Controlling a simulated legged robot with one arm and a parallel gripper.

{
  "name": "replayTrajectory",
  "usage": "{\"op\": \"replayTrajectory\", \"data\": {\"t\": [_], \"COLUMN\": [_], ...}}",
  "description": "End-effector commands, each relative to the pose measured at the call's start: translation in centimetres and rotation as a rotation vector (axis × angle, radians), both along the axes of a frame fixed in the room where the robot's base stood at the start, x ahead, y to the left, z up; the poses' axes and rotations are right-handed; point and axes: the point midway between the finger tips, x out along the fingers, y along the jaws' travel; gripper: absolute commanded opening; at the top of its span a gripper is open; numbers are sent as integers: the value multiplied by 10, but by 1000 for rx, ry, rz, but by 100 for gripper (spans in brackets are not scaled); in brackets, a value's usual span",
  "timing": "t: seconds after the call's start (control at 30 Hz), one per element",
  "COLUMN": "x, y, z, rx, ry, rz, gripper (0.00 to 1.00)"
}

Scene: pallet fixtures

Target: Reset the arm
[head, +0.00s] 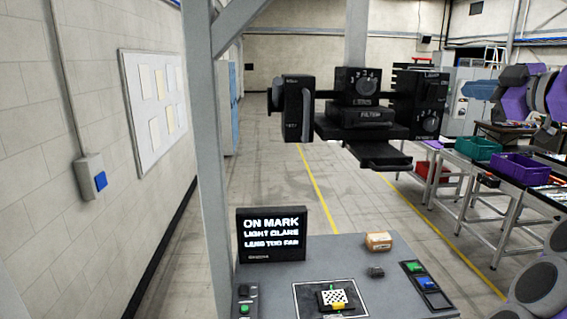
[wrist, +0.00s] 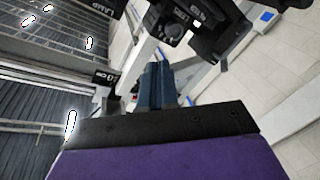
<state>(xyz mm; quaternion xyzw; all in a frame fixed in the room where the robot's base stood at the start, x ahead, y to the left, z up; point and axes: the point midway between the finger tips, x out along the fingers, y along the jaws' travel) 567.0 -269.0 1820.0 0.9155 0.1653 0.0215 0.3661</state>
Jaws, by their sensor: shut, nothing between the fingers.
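My arm shows at the right edge of the head view as purple and grey links, raised above the side tables. My gripper (wrist: 155,84) shows in the wrist view as blue-grey fingers beyond the black and purple wrist housing; they are shut and empty. A black fixture with dials and blocks (head: 361,116), one marked FILTER, hangs from a grey post in the head view. Parts of black labelled blocks also show at the top of the wrist view (wrist: 182,27). My gripper is apart from the fixture in the head view.
A grey bench (head: 400,250) holds a black display (head: 271,234) reading ON MARK, LIGHT GLARE, LENS TOO FAR. Side tables hold a teal bin (head: 478,148) and purple bin (head: 519,167).

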Motion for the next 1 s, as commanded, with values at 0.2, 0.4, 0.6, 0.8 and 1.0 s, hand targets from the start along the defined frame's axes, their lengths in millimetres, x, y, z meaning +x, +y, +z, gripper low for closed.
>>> {"op": "replayTrajectory", "data": {"t": [0.2,0.4,0.6,0.8,1.0], "x": [19,16,-7,-51,-112], "y": [74,153,223,277,313], "z": [-32,-75,-127,-190,-261], "rx": [216,341,413,439,426], "ry": [230,478,731,984,1215], "rz": [106,154,144,75,-61], "gripper": [0,0,0,0,0]}}
